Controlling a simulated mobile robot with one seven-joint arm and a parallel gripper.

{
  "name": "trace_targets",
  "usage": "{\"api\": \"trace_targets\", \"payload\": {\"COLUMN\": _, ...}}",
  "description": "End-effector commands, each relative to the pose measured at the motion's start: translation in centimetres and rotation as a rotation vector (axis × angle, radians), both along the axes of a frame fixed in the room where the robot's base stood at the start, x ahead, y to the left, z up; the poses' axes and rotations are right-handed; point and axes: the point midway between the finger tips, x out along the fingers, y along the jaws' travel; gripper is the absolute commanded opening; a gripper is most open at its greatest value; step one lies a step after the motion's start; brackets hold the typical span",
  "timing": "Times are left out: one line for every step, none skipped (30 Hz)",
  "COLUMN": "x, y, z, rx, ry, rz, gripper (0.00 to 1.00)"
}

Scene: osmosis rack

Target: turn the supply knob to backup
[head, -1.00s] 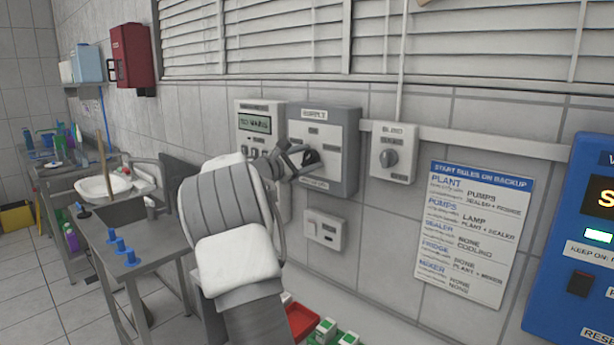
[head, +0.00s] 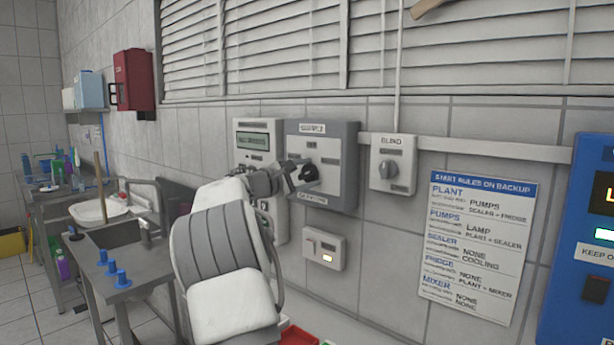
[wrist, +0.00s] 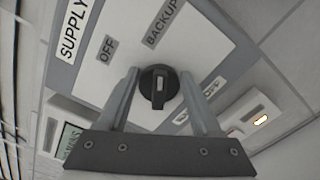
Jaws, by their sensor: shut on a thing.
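The supply panel (head: 345,140) is a grey-framed white box on the wall, with a black knob (head: 310,174) in its middle. In the wrist view the black knob (wrist: 158,87) has a short white mark and sits between the fingertips of my gripper (wrist: 158,80), which is shut on it. The OFF label (wrist: 107,48) and the BACKUP label (wrist: 164,20) show beyond the knob. A third label is partly hidden by the right finger. The white mark runs up and down in the wrist picture; I cannot tell which label it points to.
A blind switch box (head: 393,163) is right of the panel. A meter with a display (head: 255,140) is left of it. A small switch box (head: 324,246) with a lit lamp is below. A rules sheet (head: 476,245) and a blue machine (head: 575,250) stand further right.

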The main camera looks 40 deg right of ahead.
Motion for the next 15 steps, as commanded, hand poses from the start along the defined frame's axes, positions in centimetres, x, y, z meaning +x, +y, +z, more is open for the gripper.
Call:
{"api": "trace_targets", "payload": {"x": 0.03, "y": 0.02, "z": 0.02, "rx": 0.001, "ry": -0.001, "rz": 0.001, "gripper": 0.10}}
{"api": "trace_targets", "payload": {"x": 0.03, "y": 0.02, "z": 0.02, "rx": 0.001, "ry": -0.001, "rz": 0.001, "gripper": 0.10}}
{"api": "trace_targets", "payload": {"x": 0.03, "y": 0.02, "z": 0.02, "rx": 0.000, "ry": 0.000, "rz": 0.001, "gripper": 0.10}}
{"api": "trace_targets", "payload": {"x": 0.04, "y": 0.02, "z": 0.01, "rx": 0.000, "ry": 0.000, "rz": 0.001, "gripper": 0.10}}
{"api": "trace_targets", "payload": {"x": 0.04, "y": 0.02, "z": 0.01, "rx": 0.000, "ry": 0.000, "rz": 0.001, "gripper": 0.10}}
{"api": "trace_targets", "payload": {"x": 0.04, "y": 0.02, "z": 0.01, "rx": 0.000, "ry": 0.000, "rz": 0.001, "gripper": 0.73}}
{"api": "trace_targets", "payload": {"x": 0.05, "y": 0.02, "z": 0.01, "rx": 0.000, "ry": 0.000, "rz": 0.001, "gripper": 0.78}}
{"api": "trace_targets", "payload": {"x": 0.04, "y": 0.02, "z": 0.01, "rx": 0.000, "ry": 0.000, "rz": 0.001, "gripper": 0.84}}
{"api": "trace_targets", "payload": {"x": 0.04, "y": 0.02, "z": 0.00, "rx": 0.000, "ry": 0.001, "rz": 0.001, "gripper": 0.91}}
{"api": "trace_targets", "payload": {"x": 0.04, "y": 0.02, "z": 0.00, "rx": 0.000, "ry": 0.001, "rz": 0.001, "gripper": 0.95}}
{"api": "trace_targets", "payload": {"x": 0.03, "y": 0.02, "z": 0.00, "rx": 0.000, "ry": 0.001, "rz": 0.001, "gripper": 0.95}}
{"api": "trace_targets", "payload": {"x": 0.03, "y": 0.02, "z": 0.00, "rx": 0.000, "ry": 0.001, "rz": 0.001, "gripper": 0.95}}
{"api": "trace_targets", "payload": {"x": 0.03, "y": 0.02, "z": 0.00, "rx": 0.000, "ry": 0.001, "rz": 0.001, "gripper": 0.95}}
{"api": "trace_targets", "payload": {"x": 0.03, "y": 0.02, "z": 0.00, "rx": 0.000, "ry": 0.001, "rz": 0.001, "gripper": 0.95}}
{"api": "trace_targets", "payload": {"x": 0.03, "y": 0.01, "z": -0.01, "rx": -0.001, "ry": 0.001, "rz": 0.000, "gripper": 0.95}}
